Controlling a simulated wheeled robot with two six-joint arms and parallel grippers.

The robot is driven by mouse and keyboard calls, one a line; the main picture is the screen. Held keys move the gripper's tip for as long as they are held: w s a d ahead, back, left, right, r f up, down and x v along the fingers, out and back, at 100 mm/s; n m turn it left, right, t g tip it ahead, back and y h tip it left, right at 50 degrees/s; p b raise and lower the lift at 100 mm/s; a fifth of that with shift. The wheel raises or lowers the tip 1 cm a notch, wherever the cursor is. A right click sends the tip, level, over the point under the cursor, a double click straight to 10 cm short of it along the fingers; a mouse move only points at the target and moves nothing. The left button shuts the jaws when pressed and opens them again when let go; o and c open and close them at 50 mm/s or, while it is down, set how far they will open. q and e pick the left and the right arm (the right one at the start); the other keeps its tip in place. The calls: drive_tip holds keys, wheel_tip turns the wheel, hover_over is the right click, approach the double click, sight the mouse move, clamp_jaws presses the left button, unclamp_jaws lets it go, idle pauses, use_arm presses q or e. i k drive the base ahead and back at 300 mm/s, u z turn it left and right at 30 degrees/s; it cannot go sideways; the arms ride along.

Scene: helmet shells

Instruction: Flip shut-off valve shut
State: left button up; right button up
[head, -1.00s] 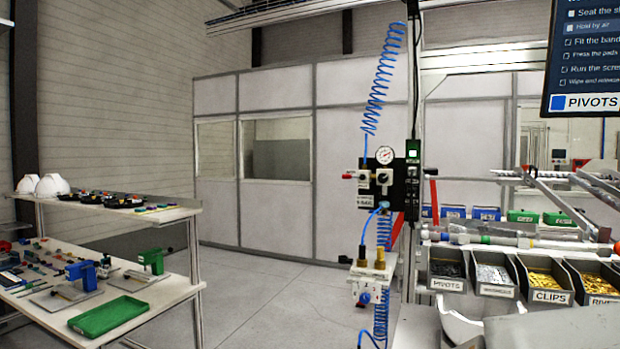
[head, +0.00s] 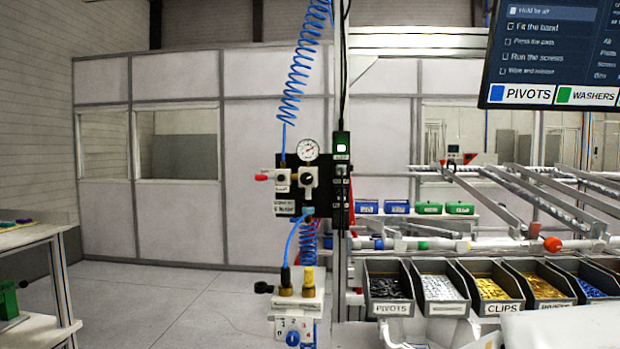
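A black panel (head: 292,201) is mounted beside the upright post. It carries a round pressure gauge (head: 308,149) with a white face and a small valve with a red handle (head: 262,177) sticking out to its left. The red handle looks roughly level; I cannot tell for certain that it is the shut-off valve. A blue coiled hose (head: 294,85) comes down to the panel from above. Below the panel is a white unit (head: 296,305) with yellow and black fittings and a blue knob.
Open bins of small parts (head: 441,290) stand in a row at the right, with metal rails (head: 540,195) above them. A dark screen (head: 555,45) hangs at the upper right. A bench (head: 35,237) stands at the left. The floor (head: 165,305) between bench and panel is clear.

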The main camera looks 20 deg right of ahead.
sight(281, 177)
drive_tip(key=z, duration=0.2)
drive_tip(key=i, duration=0.2)
drive_tip(key=u, duration=0.4)
drive_tip(key=k, duration=0.65)
drive_tip(key=u, duration=1.05)
drive_tip(key=i, duration=1.15)
drive_tip(key=z, duration=0.75)
drive_tip(key=i, duration=0.35)
drive_tip(key=z, duration=0.3)
